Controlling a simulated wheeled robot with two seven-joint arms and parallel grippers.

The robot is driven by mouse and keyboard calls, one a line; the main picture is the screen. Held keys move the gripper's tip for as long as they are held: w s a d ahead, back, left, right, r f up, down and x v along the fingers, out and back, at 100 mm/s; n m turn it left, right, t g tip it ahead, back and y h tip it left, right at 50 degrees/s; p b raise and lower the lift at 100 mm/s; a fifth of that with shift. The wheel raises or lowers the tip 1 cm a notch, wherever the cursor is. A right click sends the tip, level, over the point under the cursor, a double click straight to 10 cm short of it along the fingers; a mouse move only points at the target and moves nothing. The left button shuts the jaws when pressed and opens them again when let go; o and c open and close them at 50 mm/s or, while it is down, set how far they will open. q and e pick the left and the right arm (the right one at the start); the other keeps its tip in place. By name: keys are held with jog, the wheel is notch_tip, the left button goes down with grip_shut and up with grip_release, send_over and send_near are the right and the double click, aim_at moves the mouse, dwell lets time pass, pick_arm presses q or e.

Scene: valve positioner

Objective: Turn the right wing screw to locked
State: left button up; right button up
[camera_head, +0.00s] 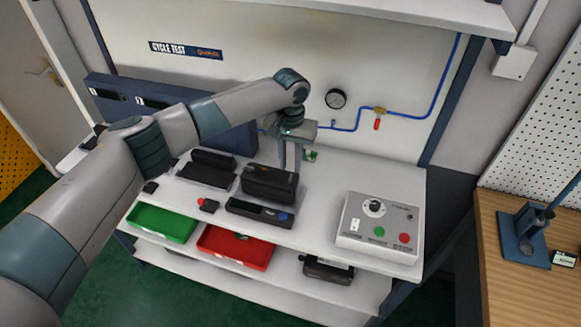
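My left arm reaches in from the left across the bench. Its gripper (291,168) points down above and behind a dark box-shaped device (270,183) at the middle of the bench. Its two fingers look apart, with a pale gap between them and nothing clearly held. I cannot make out the right wing screw; it is too small or hidden. A small green and brass-coloured part (311,155) shows just right of the fingers. My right gripper is not in view.
A grey control box (352,226) with a dial and green and red buttons stands at the bench's right. A green tray (160,223) and red tray (236,246) sit at the front. A gauge (335,98) and blue air line run along the back wall.

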aim_at(291, 176)
pick_arm(q)
jog(key=shift+f+p, duration=0.55)
jog(key=shift+f, duration=1.7)
jog(key=shift+c, duration=0.5)
grip_shut()
